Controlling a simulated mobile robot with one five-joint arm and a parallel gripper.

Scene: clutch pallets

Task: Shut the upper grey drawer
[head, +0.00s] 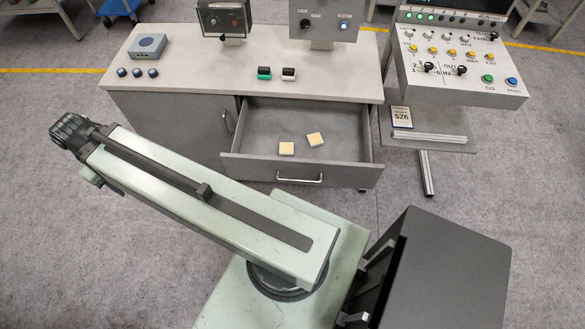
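The grey drawer (240,161) of the workbench cabinet is pulled out towards me, with its inside in view. Its front carries a metal bar handle (300,179). I cannot make out gripper fingers anywhere in the picture.
The light worktop (210,72) bears a blue-grey box (147,46), several dark knobs and two small switches. A control panel (455,60) on a stand is to the right. A cabinet door (165,118) left of the drawer is shut. Bare floor lies at the left.

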